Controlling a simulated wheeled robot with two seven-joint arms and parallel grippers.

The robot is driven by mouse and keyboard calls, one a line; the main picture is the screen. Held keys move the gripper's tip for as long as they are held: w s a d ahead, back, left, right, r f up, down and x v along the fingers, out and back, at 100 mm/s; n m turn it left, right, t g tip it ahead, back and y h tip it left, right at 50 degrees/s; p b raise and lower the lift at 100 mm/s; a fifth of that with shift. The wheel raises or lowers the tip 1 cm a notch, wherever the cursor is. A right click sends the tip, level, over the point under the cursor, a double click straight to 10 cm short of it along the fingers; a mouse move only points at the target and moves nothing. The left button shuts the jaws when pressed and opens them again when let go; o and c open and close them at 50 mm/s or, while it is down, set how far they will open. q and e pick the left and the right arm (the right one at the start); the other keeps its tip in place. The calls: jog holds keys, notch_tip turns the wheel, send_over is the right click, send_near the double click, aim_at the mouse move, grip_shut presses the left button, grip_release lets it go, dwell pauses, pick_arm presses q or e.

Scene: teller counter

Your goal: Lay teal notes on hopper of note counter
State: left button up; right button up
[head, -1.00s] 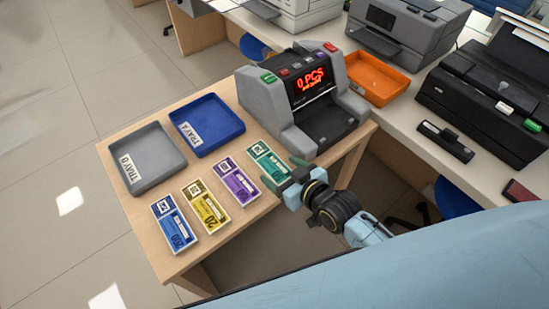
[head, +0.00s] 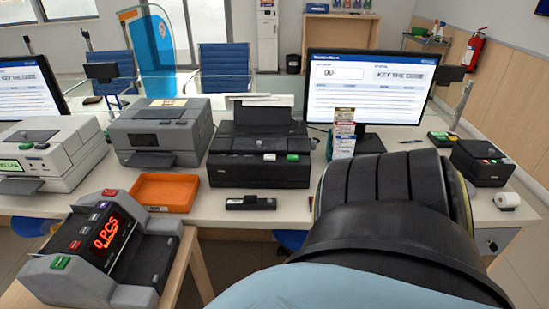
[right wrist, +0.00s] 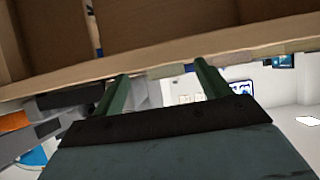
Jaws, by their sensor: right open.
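The note counter (head: 105,248) stands at the lower left of the head view on the wooden table, its red display reading 0 PCS. The teal notes are outside the head view, and I cannot make them out in the right wrist view. My right gripper (right wrist: 161,68) shows in the right wrist view with its two green fingers apart and nothing seen between them. Its fingertips are close to a wooden table edge (right wrist: 150,62); whether they touch it I cannot tell. My left gripper is in neither view.
An orange tray (head: 165,192) lies on the white counter (head: 215,205) beside the note counter. Grey and black printers (head: 258,160), a small black device (head: 251,203) and a monitor (head: 368,85) stand along it. My own black arm link covers the front right.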

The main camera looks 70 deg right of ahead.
jog(key=s+d+f+g+h, duration=0.1)
jog(key=s+d+f+g, duration=0.2)
jog(key=s+f, duration=0.8)
jog(key=s+d+f+m+g+h, duration=0.1)
jog(key=s+f+g, duration=0.4)
jog(key=s+f, duration=0.7)
notch_tip(320, 180, down, 3)
jog(key=shift+s+d+f+h, duration=0.1)
jog(key=shift+s+d+h, duration=0.05)
jog(key=shift+d+h, duration=0.7)
jog(key=s+g, duration=0.1)
jog(key=s, duration=0.1)
jog(key=s+f, duration=0.1)
jog(key=s, duration=0.2)
jog(key=s+f+g, duration=0.1)
jog(key=s, duration=0.2)
jog(key=shift+d+f+g, duration=0.25)
jog(key=shift+d+g, duration=0.05)
